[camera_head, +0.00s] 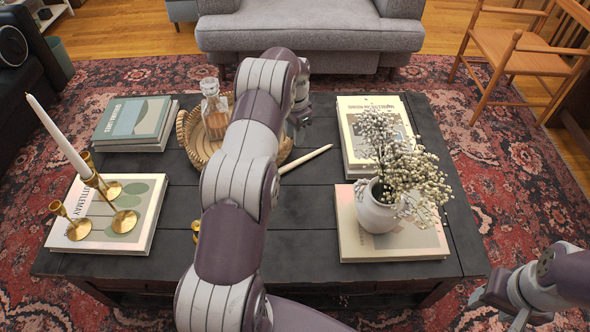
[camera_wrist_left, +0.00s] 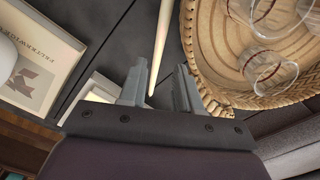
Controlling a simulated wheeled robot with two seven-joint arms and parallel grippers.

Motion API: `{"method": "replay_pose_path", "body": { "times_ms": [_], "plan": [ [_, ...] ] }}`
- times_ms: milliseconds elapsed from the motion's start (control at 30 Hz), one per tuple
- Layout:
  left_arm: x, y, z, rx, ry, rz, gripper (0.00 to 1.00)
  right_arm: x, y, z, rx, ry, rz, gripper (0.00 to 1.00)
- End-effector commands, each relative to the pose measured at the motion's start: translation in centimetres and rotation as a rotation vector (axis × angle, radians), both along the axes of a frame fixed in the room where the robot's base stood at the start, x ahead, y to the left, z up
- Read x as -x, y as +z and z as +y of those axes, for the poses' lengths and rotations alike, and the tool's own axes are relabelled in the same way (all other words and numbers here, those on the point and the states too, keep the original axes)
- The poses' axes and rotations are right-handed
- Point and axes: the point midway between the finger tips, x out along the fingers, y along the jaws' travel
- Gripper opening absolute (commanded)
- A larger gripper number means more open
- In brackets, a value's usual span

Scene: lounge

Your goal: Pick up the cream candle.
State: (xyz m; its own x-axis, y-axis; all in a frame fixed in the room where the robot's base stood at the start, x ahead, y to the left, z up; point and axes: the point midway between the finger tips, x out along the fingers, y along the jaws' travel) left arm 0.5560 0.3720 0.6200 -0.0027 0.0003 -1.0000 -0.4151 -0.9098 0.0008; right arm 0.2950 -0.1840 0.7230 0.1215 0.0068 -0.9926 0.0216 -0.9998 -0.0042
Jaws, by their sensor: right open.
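A slim cream candle (camera_head: 306,159) lies on the dark table, beside the woven tray. In the left wrist view the candle (camera_wrist_left: 160,45) runs down from the top edge, its lower end appearing between my finger tips. My left gripper (camera_head: 301,112) is just beyond the candle in the head view, partly hidden by my arm. In the left wrist view its fingers (camera_wrist_left: 158,85) are apart and hold nothing. A second pale candle (camera_head: 58,136) stands tilted in a gold holder on the left. My right gripper (camera_head: 498,308) is open and empty at the lower right, off the table.
The woven tray (camera_head: 190,142) holds a glass decanter (camera_head: 214,108) and sits close to the candle. Books (camera_head: 135,122) lie at the left, with gold candleholders (camera_head: 124,220) on one. A white vase (camera_head: 377,208) of dried flowers stands on a book at right.

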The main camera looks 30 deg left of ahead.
Motion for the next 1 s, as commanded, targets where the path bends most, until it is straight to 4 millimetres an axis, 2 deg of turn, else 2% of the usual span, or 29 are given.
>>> {"method": "replay_pose_path", "body": {
  "times_ms": [33, 200, 433, 633, 867, 967, 1000],
  "plan": [
    [0.0, -1.9, 0.0, 0.001, -0.003, 0.001, 0.33, 0.0, -1.2, 0.0, 0.0, 0.0, 0.001, 0.49],
    [0.0, -5.4, 0.0, 0.0, -0.001, -0.001, 0.33, 0.0, -2.0, 0.0, 0.0, 0.0, 0.002, 0.49],
    [-0.1, -7.5, 0.0, -0.001, 0.0, -0.003, 0.33, 0.0, -2.5, 0.0, 0.0, 0.0, 0.001, 0.49],
    [-0.1, -11.2, 0.0, -0.001, 0.0, -0.003, 0.33, 0.0, -3.7, 0.0, 0.0, 0.0, 0.002, 0.49],
    [-0.1, -11.5, 0.0, -0.002, 0.001, -0.005, 0.33, 0.0, -3.6, 0.0, 0.0, 0.0, 0.002, 0.49],
    [-0.1, -11.5, 0.0, -0.002, 0.001, -0.005, 0.04, 0.0, -3.6, 0.0, 0.0, 0.0, 0.001, 0.49],
    [-0.1, -11.5, 0.0, -0.002, 0.001, -0.005, 0.0, 0.0, -3.6, 0.0, 0.0, 0.0, 0.002, 0.49]
  ]
}}
